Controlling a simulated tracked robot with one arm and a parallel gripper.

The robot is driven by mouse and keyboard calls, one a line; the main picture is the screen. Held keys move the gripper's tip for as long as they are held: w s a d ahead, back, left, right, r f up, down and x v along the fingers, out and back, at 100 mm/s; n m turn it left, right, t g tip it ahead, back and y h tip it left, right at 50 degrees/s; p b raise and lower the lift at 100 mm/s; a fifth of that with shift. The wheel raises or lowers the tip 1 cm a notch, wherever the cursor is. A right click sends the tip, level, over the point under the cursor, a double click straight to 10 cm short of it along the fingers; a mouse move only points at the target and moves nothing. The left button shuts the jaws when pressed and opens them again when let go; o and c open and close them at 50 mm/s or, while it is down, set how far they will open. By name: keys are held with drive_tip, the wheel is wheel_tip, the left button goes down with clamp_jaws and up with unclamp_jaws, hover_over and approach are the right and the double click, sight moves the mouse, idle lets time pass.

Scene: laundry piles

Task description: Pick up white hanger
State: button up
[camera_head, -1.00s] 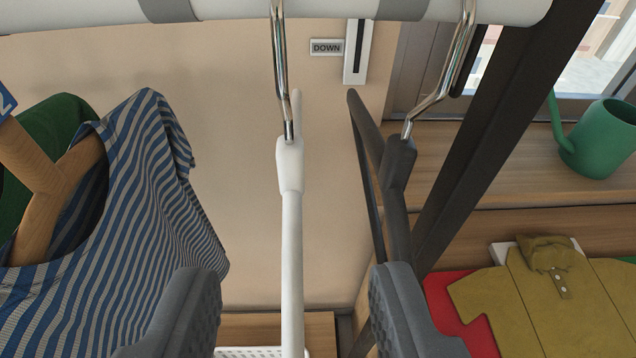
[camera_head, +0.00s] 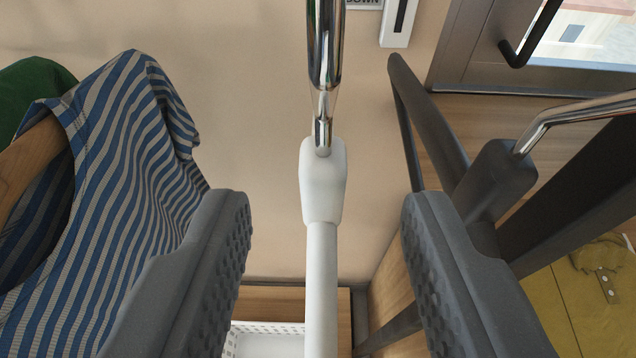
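The white hanger (camera_head: 322,185) hangs in the middle of the view. Its metal hook (camera_head: 323,80) runs up out of the top of the picture. Its white neck and body run straight down between the two fingers of my gripper (camera_head: 325,240). My gripper is open, with a gap on each side of the hanger; neither finger appears to touch it. The lower part of the hanger is cut off by the picture's bottom edge.
A black hanger (camera_head: 492,185) hangs close by on the right, partly behind my right finger. A blue and grey striped shirt (camera_head: 110,170) on a wooden hanger (camera_head: 30,160) is close on the left. A white basket (camera_head: 265,338) and a mustard shirt (camera_head: 580,300) lie below.

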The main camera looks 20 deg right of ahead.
sight(322, 188)
drive_tip(key=shift+p+x, duration=0.35)
drive_tip(key=shift+x, duration=1.2)
clamp_jaws()
drive_tip(key=shift+r+b, duration=0.35)
drive_tip(key=shift+r, duration=0.85)
drive_tip(key=shift+s+a+r, duration=0.2)
drive_tip(key=shift+s+r, duration=0.2)
drive_tip(key=shift+r, duration=0.15)
drive_tip(key=s+a+r+b, duration=0.1)
drive_tip(key=s+a+b, duration=0.2)
drive_tip(key=s, duration=1.1)
drive_tip(key=shift+s+a+r, duration=0.2)
drive_tip(key=shift+s+a, duration=0.15)
drive_tip(key=shift+a, duration=0.3)
drive_tip(key=shift+f, duration=0.1)
